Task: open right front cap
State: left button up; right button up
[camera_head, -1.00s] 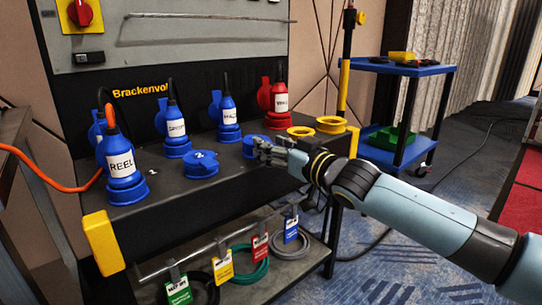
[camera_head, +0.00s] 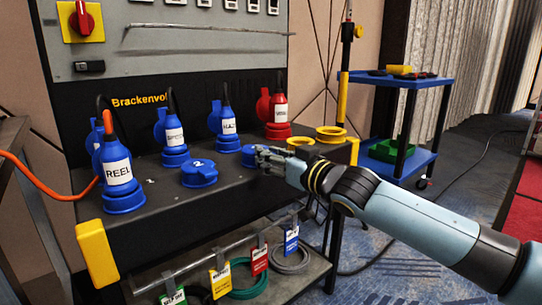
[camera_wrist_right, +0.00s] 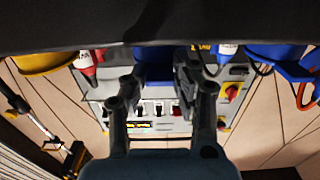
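The right front cap is a blue round lid (camera_head: 249,156) on the dark panel's front row, partly hidden behind my right gripper. My right gripper (camera_head: 264,157) is at its right side, fingertips at or very near it; contact cannot be told. In the right wrist view the two fingers (camera_wrist_right: 158,82) stand apart, with a blue part (camera_wrist_right: 153,66) beyond and between them. The lid looks shut in the head view. Another blue cap marked 2 (camera_head: 199,174) sits to its left. My left gripper is not in view.
A blue REEL plug (camera_head: 118,174) stands at front left. Behind stand blue plugs (camera_head: 226,123) and a red plug (camera_head: 280,112). Yellow rings (camera_head: 331,133) lie to the right. Tagged cables hang from a rail (camera_head: 215,258) below. A blue cart (camera_head: 395,154) stands beyond.

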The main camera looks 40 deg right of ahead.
grip_shut()
jog(key=shift+r, duration=0.1)
